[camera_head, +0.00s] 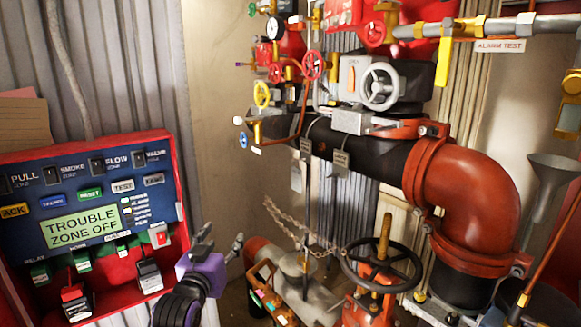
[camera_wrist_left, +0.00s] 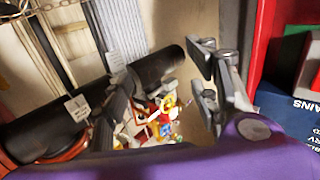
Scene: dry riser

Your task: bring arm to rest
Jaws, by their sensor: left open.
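My left gripper (camera_head: 222,243) is in the lower middle of the head view, purple at the wrist with dark grey fingers. Its fingers are apart and nothing is between them. It is in front of the lower right corner of the red and blue alarm panel (camera_head: 95,190), whose screen reads "TROUBLE ZONE OFF". In the left wrist view the gripper (camera_wrist_left: 213,85) points into free space, with the edge of the panel (camera_wrist_left: 308,110) at the right. I do not see my right gripper.
A black and red main pipe (camera_head: 480,200) with valves and gauges fills the right. A dark handwheel (camera_head: 382,266) stands low, with a chain (camera_head: 300,226) left of it. A white-grey handwheel (camera_head: 380,87) is higher up. Some open room lies between panel and pipe.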

